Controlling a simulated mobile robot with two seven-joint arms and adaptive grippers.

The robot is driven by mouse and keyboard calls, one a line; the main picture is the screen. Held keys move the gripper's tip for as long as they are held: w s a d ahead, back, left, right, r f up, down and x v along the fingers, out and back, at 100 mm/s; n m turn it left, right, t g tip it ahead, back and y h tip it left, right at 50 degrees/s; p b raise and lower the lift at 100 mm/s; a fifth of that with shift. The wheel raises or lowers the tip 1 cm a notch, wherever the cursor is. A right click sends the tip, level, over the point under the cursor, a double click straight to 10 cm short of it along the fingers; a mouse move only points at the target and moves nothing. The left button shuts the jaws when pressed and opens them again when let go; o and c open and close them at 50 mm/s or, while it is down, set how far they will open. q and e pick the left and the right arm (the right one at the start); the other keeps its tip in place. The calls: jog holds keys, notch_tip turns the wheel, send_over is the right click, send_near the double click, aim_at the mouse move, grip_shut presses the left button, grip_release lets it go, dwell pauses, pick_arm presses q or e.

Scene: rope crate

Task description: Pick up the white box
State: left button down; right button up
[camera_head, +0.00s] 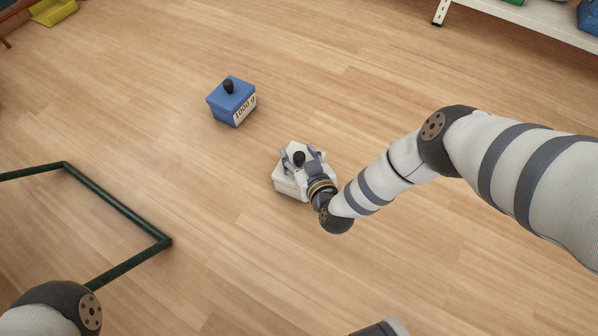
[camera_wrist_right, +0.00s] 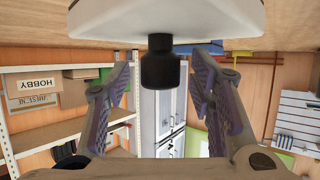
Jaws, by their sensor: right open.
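The white box (camera_head: 284,184) with a black knob on top stands on the wooden floor near the middle of the head view. My right gripper (camera_head: 298,155) is at its top, with open fingers on either side of the black knob. In the right wrist view the white box (camera_wrist_right: 165,17) shows upside down at the top edge. Its black knob (camera_wrist_right: 160,65) reaches between the two open fingers, with a visible gap on both sides. The arm hides part of the box's right side in the head view. My left gripper is out of view.
A blue box (camera_head: 231,101) marked 1000 g, also with a black knob, stands behind and left of the white one. A dark green tube frame (camera_head: 115,205) lies at the left. A white shelf (camera_head: 545,20) stands at the top right. The floor between is clear.

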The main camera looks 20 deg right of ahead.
jog(key=shift+c, duration=0.5)
grip_shut()
